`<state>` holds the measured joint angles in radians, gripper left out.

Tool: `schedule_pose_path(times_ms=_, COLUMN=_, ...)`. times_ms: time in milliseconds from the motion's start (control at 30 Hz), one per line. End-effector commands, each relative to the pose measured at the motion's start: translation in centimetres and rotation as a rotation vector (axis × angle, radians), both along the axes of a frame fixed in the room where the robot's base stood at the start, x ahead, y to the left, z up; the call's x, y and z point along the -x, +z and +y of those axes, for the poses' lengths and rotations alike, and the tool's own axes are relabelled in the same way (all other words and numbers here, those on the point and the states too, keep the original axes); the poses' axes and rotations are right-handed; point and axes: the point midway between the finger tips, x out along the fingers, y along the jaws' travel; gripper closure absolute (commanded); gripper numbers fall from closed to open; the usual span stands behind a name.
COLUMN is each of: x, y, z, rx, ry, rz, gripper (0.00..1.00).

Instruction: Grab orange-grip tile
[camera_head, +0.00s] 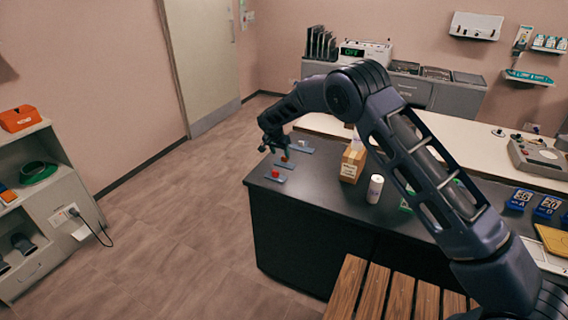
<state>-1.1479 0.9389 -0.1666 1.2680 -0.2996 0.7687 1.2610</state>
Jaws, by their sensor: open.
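Several small flat blue-grey tiles with raised grips lie at the left end of the dark counter. The front tile (278,178) has a red-looking grip, and the tile behind it (287,164) has a red-orange grip. A third tile (304,149) farther back has a pale grip. At this size I cannot tell for sure which grip is the orange one. My gripper (273,149) points down near the left edge of the counter, beside and above these tiles. It is open with nothing seen in it. It partly hides the area around the two nearer tiles.
The dark counter (330,205) also holds a wooden box (352,163) and a white cylinder (375,189), right of the tiles. Blue number blocks (519,199) stand at far right. A slatted wooden bench (372,291) is in front. Floor to the left is clear.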

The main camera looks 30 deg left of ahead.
Motion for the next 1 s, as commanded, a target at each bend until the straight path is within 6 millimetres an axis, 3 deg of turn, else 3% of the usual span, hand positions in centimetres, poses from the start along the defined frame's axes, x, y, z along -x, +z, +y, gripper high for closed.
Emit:
schedule_pose_path(times_ms=267, x=-1.1, y=-1.5, z=-0.2, rx=0.000, ry=0.000, rz=0.000, gripper=0.47)
schedule_pose_path(times_ms=533, x=-2.9, y=-4.6, z=-0.4, rx=0.001, ry=0.000, rz=0.000, gripper=0.47)
schedule_pose_path(times_ms=800, x=-3.0, y=-4.9, z=-0.4, rx=-0.001, ry=0.000, rz=-0.001, gripper=0.47)
schedule_pose_path(times_ms=1000, x=-3.0, y=-5.0, z=-0.4, rx=-0.001, ry=0.000, rz=0.000, gripper=0.85)
